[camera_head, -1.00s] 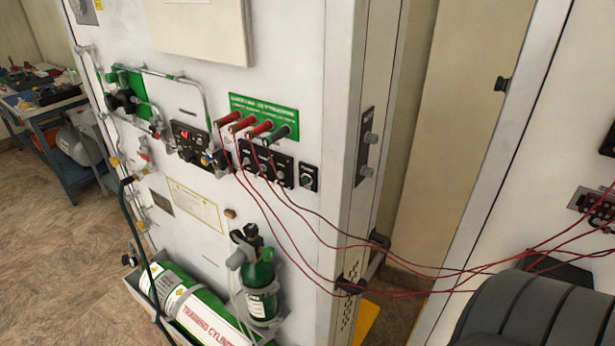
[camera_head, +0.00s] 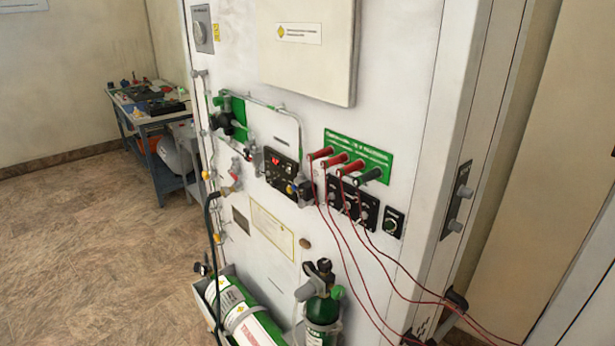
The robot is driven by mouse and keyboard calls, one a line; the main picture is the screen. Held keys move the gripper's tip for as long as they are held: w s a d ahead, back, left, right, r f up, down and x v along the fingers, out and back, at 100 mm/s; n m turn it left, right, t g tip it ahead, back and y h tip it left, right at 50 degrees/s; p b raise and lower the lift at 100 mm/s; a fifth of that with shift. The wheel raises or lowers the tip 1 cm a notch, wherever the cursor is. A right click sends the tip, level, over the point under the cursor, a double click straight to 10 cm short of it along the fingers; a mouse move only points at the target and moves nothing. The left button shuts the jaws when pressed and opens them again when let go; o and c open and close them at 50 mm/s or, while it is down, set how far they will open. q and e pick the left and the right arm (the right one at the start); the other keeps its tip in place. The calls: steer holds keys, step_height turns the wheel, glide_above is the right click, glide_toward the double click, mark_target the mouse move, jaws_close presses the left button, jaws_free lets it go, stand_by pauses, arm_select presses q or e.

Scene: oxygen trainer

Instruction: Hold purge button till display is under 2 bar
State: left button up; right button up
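The white trainer panel (camera_head: 400,110) stands in the middle of the head view. A small black display unit (camera_head: 282,172) on it has lit red digits too small to read. I cannot tell which control is the purge button. Neither of my grippers is in view, and nothing touches the panel controls.
Red leads hang from the red plugs (camera_head: 330,157) toward the lower right. Green cylinders (camera_head: 240,313) stand and lie at the panel's foot. A cluttered blue workbench (camera_head: 150,110) is at the back left. The brown floor (camera_head: 90,240) at left is clear.

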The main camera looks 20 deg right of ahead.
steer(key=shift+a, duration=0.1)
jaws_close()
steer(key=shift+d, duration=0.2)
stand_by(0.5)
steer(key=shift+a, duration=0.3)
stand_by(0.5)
